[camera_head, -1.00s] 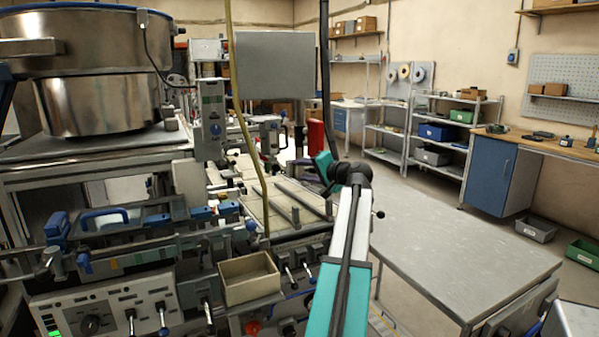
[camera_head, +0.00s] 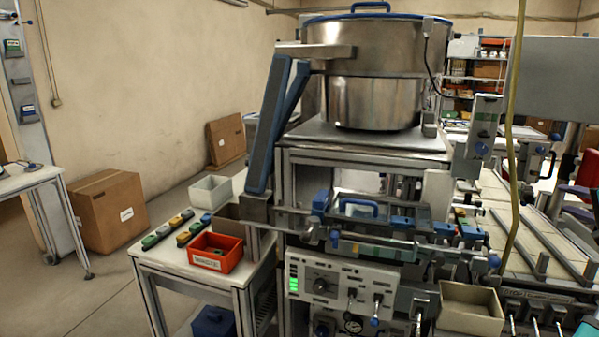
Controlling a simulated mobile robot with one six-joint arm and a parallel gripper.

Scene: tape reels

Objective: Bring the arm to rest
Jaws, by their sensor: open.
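My gripper is not in view. At most a small teal sliver of my arm shows at the right edge of the head view, with a red part near it. The rest of the arm lies outside the picture. No tape reels can be made out.
A machine bench with a large steel bowl (camera_head: 372,102) and a control panel (camera_head: 345,287) fills the middle. A beige open box (camera_head: 470,318) sits at its front right. A side table (camera_head: 170,258) holds a red bin (camera_head: 217,263). A cardboard box (camera_head: 108,212) stands on the floor at left.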

